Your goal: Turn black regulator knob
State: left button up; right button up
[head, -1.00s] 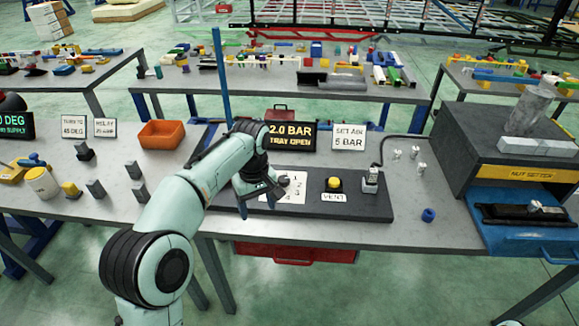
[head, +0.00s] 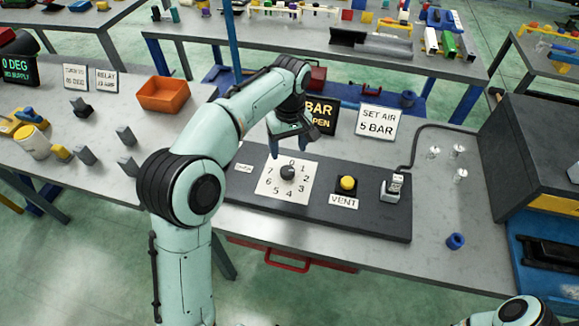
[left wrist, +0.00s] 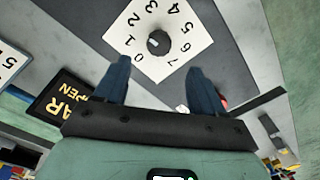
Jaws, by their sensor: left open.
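The black regulator knob (head: 288,172) sits on a white square dial plate (head: 272,187) numbered 0 to 7, on the dark panel (head: 384,222). My left gripper (head: 291,146) is open and empty, above and just behind the knob in the head view. In the left wrist view the knob (left wrist: 158,42) shows beyond the gap between the two blue fingers (left wrist: 158,72), apart from them. A sign reads SET AIR 5 BAR (head: 377,121). The display (head: 321,115) is partly hidden by my left gripper; BAR shows. My right gripper is not in view.
On the panel right of the dial are a yellow button (head: 347,184) marked VENT and a grey fitting (head: 391,190) with a hose. A blue ring (head: 455,241) lies on the bench. An orange bin (head: 163,94) stands left of my left arm.

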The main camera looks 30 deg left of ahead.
aim_at(288, 171)
pick_arm(q)
notch_tip(288, 171, down, 10)
jog(key=shift+a+r+b, duration=0.1)
jog(key=shift+r+b, duration=0.05)
jog(key=shift+b, duration=0.55)
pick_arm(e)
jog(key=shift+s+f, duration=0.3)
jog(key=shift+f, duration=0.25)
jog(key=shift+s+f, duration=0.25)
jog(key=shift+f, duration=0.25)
pick_arm(q)
jog(key=c, duration=1.1)
